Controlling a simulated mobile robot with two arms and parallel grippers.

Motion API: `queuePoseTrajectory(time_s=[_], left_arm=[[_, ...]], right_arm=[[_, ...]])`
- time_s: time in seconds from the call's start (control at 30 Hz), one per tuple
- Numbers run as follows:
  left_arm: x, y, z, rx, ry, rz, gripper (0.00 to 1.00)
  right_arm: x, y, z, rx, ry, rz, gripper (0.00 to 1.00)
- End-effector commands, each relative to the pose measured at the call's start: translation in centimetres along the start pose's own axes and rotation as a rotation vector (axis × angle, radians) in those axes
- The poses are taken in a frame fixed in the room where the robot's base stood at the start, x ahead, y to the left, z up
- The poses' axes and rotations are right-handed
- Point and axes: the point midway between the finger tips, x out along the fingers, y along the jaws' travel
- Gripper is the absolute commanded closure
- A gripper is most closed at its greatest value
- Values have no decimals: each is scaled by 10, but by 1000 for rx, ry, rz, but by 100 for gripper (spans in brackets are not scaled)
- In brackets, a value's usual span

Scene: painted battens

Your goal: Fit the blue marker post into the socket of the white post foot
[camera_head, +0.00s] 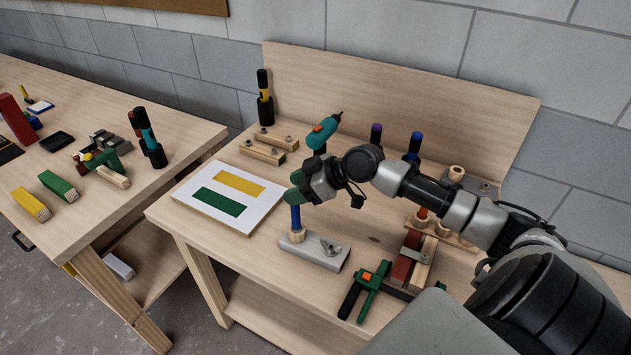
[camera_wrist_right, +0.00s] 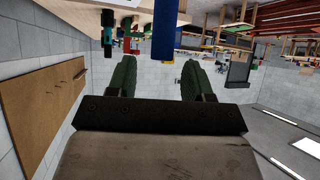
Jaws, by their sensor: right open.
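The blue marker post (camera_head: 295,217) stands upright, its lower end at the wooden-coloured socket (camera_head: 297,237) of the white post foot (camera_head: 318,255). How deep it sits I cannot tell. A metal wing nut is on the foot, right of the socket. My right gripper (camera_head: 294,188) is at the top of the post. In the right wrist view my gripper (camera_wrist_right: 158,75) has its green fingers apart, and the blue post (camera_wrist_right: 165,30) shows between and beyond the fingertips, with visible gaps on both sides. My left gripper is not in view.
A white board (camera_head: 218,222) with yellow and green rectangles lies left of the foot. A green clamp (camera_head: 368,287) and red block (camera_head: 404,262) lie to the right, below my right arm. A second table (camera_head: 95,215) is at left.

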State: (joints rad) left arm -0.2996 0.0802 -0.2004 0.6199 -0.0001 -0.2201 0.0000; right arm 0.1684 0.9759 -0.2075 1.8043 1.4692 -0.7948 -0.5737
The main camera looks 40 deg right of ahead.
Motion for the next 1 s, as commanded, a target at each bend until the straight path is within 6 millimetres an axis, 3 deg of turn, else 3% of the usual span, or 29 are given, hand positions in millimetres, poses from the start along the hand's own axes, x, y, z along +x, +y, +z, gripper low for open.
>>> queuePoseTrajectory(time_s=[0.2, 0.4, 0.63, 1.0], left_arm=[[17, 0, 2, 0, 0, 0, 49], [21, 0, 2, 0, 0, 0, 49], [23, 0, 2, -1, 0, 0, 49], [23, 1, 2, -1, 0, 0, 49]], right_arm=[[-44, 0, 5, 0, -7, 1, 49], [-69, 0, 3, 2, -3, 0, 49], [-81, 0, 1, 1, -2, 0, 49], [-82, 0, 0, 0, -1, 0, 49]])
